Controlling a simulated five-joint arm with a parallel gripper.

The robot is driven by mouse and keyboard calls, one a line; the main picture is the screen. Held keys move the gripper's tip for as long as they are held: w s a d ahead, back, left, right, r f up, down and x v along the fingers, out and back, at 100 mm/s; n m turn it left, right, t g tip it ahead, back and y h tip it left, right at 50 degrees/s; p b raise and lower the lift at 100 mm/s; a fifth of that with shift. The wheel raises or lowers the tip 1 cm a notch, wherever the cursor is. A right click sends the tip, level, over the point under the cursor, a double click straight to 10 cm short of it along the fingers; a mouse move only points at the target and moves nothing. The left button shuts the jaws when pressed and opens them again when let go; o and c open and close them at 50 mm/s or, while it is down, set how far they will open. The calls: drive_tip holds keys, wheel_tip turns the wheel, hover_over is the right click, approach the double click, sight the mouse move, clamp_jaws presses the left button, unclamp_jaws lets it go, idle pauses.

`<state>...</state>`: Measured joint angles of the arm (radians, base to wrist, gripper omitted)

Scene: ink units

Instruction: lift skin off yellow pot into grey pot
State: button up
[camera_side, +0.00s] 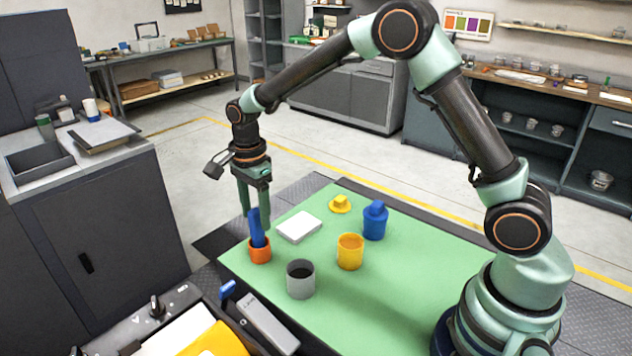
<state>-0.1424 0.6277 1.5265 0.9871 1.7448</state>
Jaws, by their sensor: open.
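The yellow pot (350,252) stands open near the middle of the green mat, its inside yellow-orange; I cannot make out a separate skin. The grey pot (300,281) stands open in front and to the left of it, dark inside. A blue tool (256,229) stands upright, slightly tilted, in a small orange holder (260,251) at the mat's left edge. My gripper (256,219) points down over the holder, open, with its fingers at either side of the blue tool's upper part. I cannot tell if they touch it.
A white tile (299,227) lies behind the grey pot. A yellow lid with a knob (340,205) lies at the back of the green mat (400,290). A blue lidded container (375,221) stands behind and right of the yellow pot. The mat's front right is clear.

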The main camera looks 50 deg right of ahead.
sight(256, 224)
drive_tip(key=shift+a+f, duration=0.1)
drive_tip(key=shift+f, duration=1.7)
clamp_jaws()
drive_tip(key=shift+r, duration=0.15)
wheel_tip(256, 224, up, 19)
drive_tip(key=s+d+f, duration=0.4)
drive_tip(key=s+d, duration=0.2)
drive_tip(key=s, duration=0.2)
drive_tip(key=s+d+f, duration=0.4)
drive_tip(key=s+d, duration=0.2)
drive_tip(key=s, duration=0.2)
wheel_tip(256, 224, down, 9)
drive_tip(key=shift+a, duration=0.15)
